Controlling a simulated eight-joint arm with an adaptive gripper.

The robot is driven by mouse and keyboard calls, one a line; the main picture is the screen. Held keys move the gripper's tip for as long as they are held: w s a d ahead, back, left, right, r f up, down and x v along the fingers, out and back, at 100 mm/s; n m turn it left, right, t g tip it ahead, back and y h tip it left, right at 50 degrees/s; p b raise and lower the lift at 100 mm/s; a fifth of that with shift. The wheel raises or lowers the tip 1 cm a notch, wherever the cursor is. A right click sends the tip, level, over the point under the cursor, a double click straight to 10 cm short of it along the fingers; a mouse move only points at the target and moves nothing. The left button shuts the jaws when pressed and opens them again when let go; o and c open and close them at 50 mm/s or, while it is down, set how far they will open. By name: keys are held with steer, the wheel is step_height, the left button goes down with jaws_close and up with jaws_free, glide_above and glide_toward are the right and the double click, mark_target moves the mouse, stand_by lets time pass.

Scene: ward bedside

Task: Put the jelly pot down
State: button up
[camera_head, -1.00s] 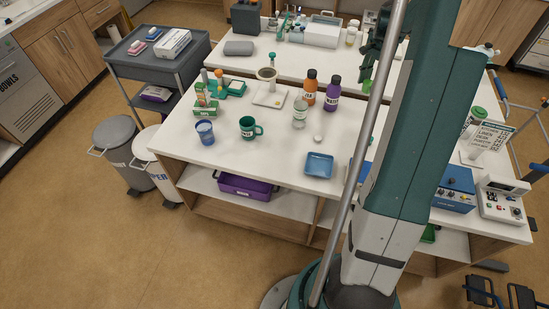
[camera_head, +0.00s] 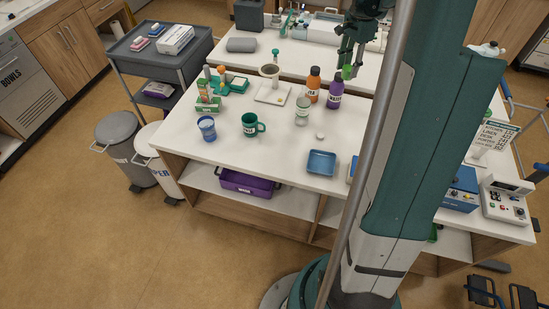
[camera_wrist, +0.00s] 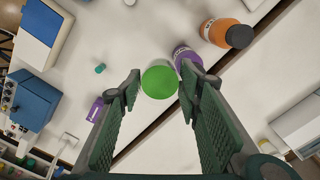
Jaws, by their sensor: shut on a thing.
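The jelly pot is a small round thing with a bright green top (camera_wrist: 160,82), between my fingertips in the wrist view. In the head view it is a small green patch (camera_head: 347,72) under my gripper (camera_head: 349,62), just behind the purple bottle (camera_head: 335,93). My gripper is shut on the pot, and both fingers show at its sides in the wrist view. The pot appears held above the white worktop (camera_head: 270,155). Its underside is hidden, and the exact height is unclear.
The purple bottle (camera_wrist: 183,52) and orange bottle (camera_wrist: 223,33) stand close by the pot. A dark gap runs between the two worktops. A clear jar (camera_head: 302,112), green mug (camera_head: 251,125) and blue tray (camera_head: 321,162) stand nearer the front. Bare worktop lies between them.

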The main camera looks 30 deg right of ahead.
steer(key=s+a+f+n+b, duration=0.1)
steer(key=s+a, duration=0.3)
steer(key=a, duration=1.4)
steer(key=s+a+b, duration=0.1)
steer(key=s+a, duration=0.2)
steer(key=a, duration=1.6)
step_height(320, 180, down, 11)
steer(key=shift+d, duration=0.2)
steer(key=shift+f, duration=0.1)
steer(key=shift+f+b, duration=0.3)
steer(key=shift+f, duration=2.55)
steer(key=shift+f+b, duration=0.3)
steer(key=shift+f, duration=1.8)
steer(key=shift+f, duration=0.1)
